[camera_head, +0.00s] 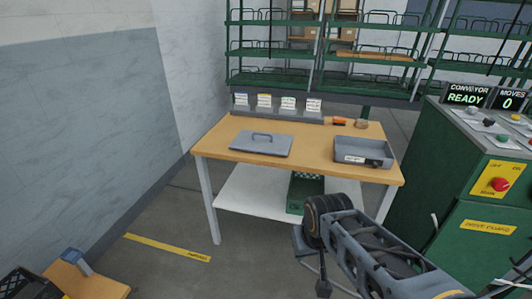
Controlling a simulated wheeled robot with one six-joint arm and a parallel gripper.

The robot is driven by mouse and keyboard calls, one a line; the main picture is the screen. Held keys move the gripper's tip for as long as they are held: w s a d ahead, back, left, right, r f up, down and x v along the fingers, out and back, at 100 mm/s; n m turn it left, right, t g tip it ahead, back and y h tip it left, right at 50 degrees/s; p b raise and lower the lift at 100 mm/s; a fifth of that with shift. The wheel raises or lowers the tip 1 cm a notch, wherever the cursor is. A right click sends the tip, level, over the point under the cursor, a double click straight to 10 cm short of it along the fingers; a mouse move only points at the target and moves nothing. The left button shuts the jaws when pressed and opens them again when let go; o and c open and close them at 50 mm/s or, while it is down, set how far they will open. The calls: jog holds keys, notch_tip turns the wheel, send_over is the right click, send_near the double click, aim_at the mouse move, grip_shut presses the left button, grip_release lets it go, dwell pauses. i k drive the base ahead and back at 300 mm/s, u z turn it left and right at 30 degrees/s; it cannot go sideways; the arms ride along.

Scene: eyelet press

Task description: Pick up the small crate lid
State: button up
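A flat grey lid (249,147) with a raised handle on top lies on the left part of the wooden table (225,133). A small open grey crate (374,160) with a white label stands on the right part of the same table. Lid and crate are apart. My arm reaches in from the lower right, in front of the table. My gripper (312,262) is near the arm's dark round joint, low and short of the table, well away from the lid. Its fingers are too unclear to tell whether they are open or shut.
A rack with several labelled cards (277,110) stands along the table's back edge. An orange-handled item (339,121) lies at the back right. A green crate (301,193) sits on the lower shelf. A green control cabinet (440,160) stands right. The tabletop between lid and crate is clear.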

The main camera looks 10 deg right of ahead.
aim_at(273, 144)
jog(key=u, duration=0.9)
jog(key=i, duration=1.3)
jog(key=z, duration=0.1)
